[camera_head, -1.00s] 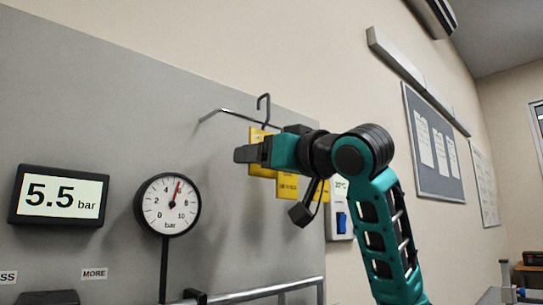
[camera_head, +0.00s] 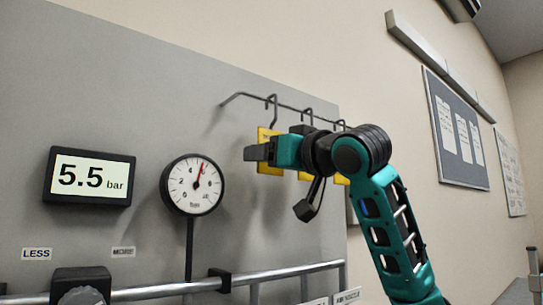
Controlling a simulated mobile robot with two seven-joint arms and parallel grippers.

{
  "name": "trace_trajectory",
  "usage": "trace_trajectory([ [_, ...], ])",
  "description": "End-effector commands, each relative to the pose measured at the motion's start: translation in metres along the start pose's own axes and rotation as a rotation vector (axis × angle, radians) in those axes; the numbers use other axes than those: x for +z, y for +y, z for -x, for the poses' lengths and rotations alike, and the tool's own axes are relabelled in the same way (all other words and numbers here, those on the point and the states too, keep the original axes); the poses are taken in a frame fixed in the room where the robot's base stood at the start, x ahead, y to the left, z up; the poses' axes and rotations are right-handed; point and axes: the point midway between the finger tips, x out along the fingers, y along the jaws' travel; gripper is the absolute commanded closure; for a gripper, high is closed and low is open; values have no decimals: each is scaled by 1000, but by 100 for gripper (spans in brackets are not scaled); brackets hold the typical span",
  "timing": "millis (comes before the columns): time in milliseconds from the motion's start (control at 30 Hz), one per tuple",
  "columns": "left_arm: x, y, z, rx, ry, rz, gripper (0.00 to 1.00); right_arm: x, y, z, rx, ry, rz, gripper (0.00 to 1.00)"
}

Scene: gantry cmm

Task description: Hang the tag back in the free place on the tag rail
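A yellow tag (camera_head: 268,138) with a dark wire hook hangs upright at the left of the tag rail (camera_head: 244,94), a thin dark bar on the grey panel. My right gripper (camera_head: 258,152) is across the tag and appears shut on it; the fingers hide its middle. The tag's hook (camera_head: 271,101) is level with the rail, its bend just above the bar. I cannot tell if it rests on the bar. Two more hooks (camera_head: 308,114) show further right on the rail; my gripper mostly hides their yellow tags (camera_head: 304,176). My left gripper is out of view.
A display (camera_head: 90,176) reading 5.5 bar and a round gauge (camera_head: 193,184) are on the panel to the left. A metal handrail (camera_head: 150,292) runs below. The panel between the gauge and my gripper is clear.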

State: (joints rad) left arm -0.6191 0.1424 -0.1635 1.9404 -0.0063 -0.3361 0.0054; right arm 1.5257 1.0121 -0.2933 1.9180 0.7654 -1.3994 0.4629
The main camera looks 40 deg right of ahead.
Motion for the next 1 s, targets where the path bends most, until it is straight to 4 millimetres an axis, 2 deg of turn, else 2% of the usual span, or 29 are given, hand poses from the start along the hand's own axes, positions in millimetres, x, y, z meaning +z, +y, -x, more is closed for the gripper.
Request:
trace_trajectory([
  [167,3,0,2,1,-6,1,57,0,0,0,0,0,0,52],
  [200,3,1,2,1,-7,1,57,0,0,0,0,0,0,31],
  [500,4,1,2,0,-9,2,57,0,0,0,0,0,0,3],
  [800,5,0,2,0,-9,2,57,0,0,3,0,1,0,3],
  [867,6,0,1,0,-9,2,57,0,0,8,0,2,0,3],
  [1000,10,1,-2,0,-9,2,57,1,0,32,1,5,1,3],
])
